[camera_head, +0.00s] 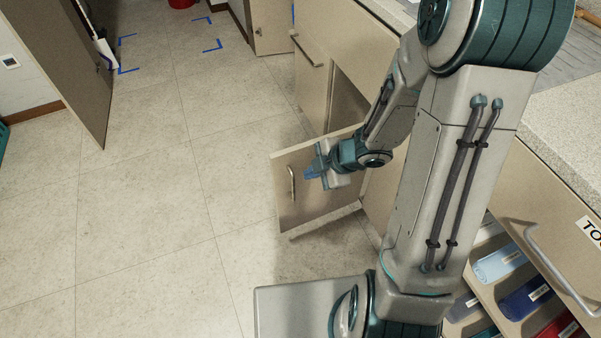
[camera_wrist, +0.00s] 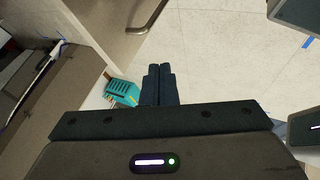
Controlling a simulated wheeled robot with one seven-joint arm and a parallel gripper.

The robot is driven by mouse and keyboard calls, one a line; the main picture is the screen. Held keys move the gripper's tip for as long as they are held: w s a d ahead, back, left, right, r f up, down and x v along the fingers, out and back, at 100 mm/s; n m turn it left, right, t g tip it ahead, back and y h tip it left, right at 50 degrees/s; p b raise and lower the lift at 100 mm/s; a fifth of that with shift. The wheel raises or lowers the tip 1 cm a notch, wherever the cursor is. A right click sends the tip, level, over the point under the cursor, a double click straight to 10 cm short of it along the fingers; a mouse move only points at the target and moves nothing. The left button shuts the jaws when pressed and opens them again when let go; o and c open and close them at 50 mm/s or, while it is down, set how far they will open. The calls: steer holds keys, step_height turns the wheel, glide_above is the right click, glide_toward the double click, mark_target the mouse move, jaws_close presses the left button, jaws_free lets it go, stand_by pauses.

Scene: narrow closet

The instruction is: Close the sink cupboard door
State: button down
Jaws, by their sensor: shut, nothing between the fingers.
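The sink cupboard door (camera_head: 313,208) is a beige panel with a bar handle (camera_head: 291,183) near its left edge. It stands open, out from the counter front, in the head view. The dark cupboard opening (camera_head: 346,106) shows behind it. My gripper (camera_head: 311,172) is in front of the door's handle side in that view, just right of the handle. I cannot tell whether it touches the door. In the wrist view the blue-grey fingers (camera_wrist: 159,72) are together and empty, over pale floor.
Another beige door (camera_head: 272,25) stands farther back, and a tall brown panel (camera_head: 65,60) is at left. Pale tiled floor (camera_head: 150,220) is clear at left. An open drawer holds coloured packets (camera_head: 525,298) at lower right. A teal crate (camera_wrist: 122,92) shows in the wrist view.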

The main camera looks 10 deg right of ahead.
steer(key=b, duration=0.6)
glide_toward(278, 175)
steer(key=s+f, duration=0.2)
steer(key=f, duration=0.1)
steer(key=shift+s+a+f, duration=0.3)
steer(key=shift+a+f, duration=0.05)
steer(key=shift+w+a+p, duration=0.1)
steer(key=shift+w+a, duration=0.15)
steer(key=shift+w, duration=0.45)
steer(key=shift+w+a+p, duration=0.15)
steer(key=shift+w+a, duration=0.15)
steer(key=shift+w, duration=0.35)
steer(key=shift+w+a+p, duration=0.1)
steer(key=shift+w+a, duration=0.15)
steer(key=shift+w, duration=0.45)
